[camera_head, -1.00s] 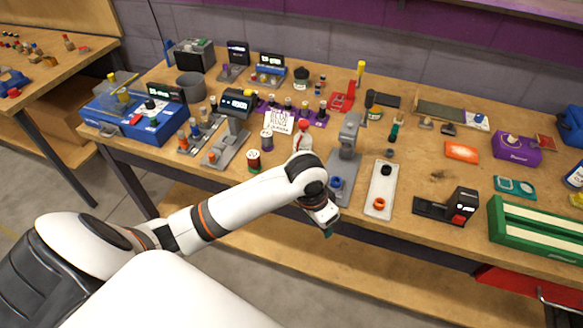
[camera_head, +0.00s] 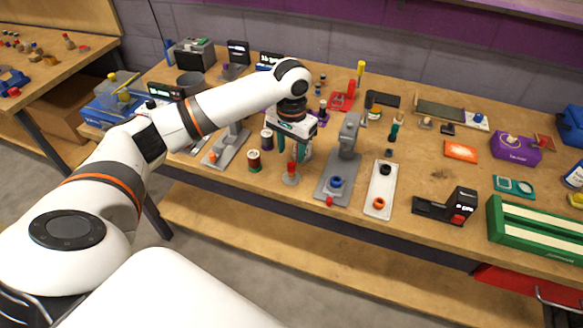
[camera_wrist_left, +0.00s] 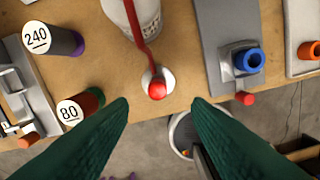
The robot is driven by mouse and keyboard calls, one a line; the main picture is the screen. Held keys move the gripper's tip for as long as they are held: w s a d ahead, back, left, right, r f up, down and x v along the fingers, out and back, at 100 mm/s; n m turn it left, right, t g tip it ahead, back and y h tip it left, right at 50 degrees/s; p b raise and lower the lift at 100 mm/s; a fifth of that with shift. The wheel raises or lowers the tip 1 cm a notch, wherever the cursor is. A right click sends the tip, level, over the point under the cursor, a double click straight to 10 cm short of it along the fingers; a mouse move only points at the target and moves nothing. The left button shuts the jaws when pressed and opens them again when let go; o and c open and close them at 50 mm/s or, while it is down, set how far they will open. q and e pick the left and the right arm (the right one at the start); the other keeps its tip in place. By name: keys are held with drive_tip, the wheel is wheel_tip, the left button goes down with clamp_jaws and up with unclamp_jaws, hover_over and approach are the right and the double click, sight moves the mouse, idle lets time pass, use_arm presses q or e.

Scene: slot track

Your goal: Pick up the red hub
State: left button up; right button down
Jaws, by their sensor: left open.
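A small red piece with a rounded top, which looks like the red hub (camera_head: 291,167), stands upright on a small pale round base near the table's front edge. In the left wrist view the red hub (camera_wrist_left: 157,88) lies between and just ahead of the two green fingertips. My left gripper (camera_head: 291,152) points down above it, open and empty, its fingers apart from the hub. The left gripper (camera_wrist_left: 160,104) also shows in the wrist view. A smaller red knob (camera_wrist_left: 245,98) sits at the front of the grey press. My right gripper is not in view.
A white bottle with a thin red spout (camera_wrist_left: 135,14) stands close behind the hub. The grey press with a blue ring (camera_head: 336,182) is to the right. A red-and-green spool marked 80 (camera_head: 254,161) is to the left. Several tools crowd the table behind.

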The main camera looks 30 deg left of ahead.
sight(291, 164)
use_arm(q)
drive_tip(key=shift+w+a+f+p, duration=0.1)
drive_tip(key=shift+f+p, duration=0.15)
drive_tip(key=shift+f, duration=1.55)
drive_tip(key=shift+w+a+f+p, duration=0.1)
drive_tip(key=shift+f+p, duration=0.15)
drive_tip(key=shift+f, duration=1.5)
clamp_jaws()
